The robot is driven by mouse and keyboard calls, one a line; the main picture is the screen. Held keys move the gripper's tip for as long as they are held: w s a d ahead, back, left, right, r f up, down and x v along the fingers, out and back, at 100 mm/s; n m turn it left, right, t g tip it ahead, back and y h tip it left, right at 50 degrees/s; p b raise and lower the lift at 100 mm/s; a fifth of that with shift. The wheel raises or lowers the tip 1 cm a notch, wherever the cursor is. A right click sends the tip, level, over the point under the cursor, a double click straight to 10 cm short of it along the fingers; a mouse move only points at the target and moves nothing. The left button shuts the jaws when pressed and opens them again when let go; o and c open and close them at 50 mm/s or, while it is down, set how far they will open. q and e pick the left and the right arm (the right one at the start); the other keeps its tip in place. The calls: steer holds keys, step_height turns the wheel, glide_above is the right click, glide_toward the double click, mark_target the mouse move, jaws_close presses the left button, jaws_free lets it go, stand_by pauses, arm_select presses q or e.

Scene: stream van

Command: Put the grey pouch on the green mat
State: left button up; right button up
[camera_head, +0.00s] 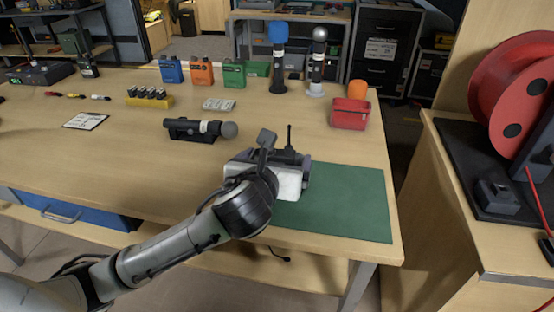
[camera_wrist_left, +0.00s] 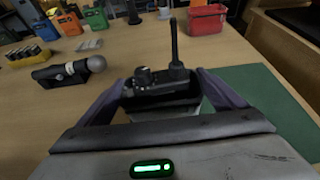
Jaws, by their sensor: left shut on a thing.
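The grey pouch (camera_wrist_left: 163,98) is dark grey, with a knob and an upright black antenna at its top. My left gripper (camera_wrist_left: 168,90) is shut on it, with one finger on each side. In the head view the pouch (camera_head: 288,155) is partly hidden by my gripper (camera_head: 278,165). The green mat (camera_head: 345,205) lies flat at the table's front right corner, and it also shows in the wrist view (camera_wrist_left: 270,95) at the right. The gripper and pouch are at the mat's back left part in the picture; I cannot tell whether the pouch touches it. My right gripper is not in view.
A black microphone on a rest (camera_head: 200,129) lies left of the gripper. A red container (camera_head: 350,114) stands behind the mat. Blue (camera_head: 171,70), orange (camera_head: 201,73) and green (camera_head: 234,74) pouches stand at the back. The mat's right part is bare.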

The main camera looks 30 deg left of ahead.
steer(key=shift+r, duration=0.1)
arm_select(q)
steer(key=o, duration=0.8)
steer(key=shift+f, duration=0.15)
steer(key=shift+r, duration=0.2)
steer(key=p+v, duration=0.4)
steer(key=v, duration=0.8)
steer(key=shift+p, duration=0.4)
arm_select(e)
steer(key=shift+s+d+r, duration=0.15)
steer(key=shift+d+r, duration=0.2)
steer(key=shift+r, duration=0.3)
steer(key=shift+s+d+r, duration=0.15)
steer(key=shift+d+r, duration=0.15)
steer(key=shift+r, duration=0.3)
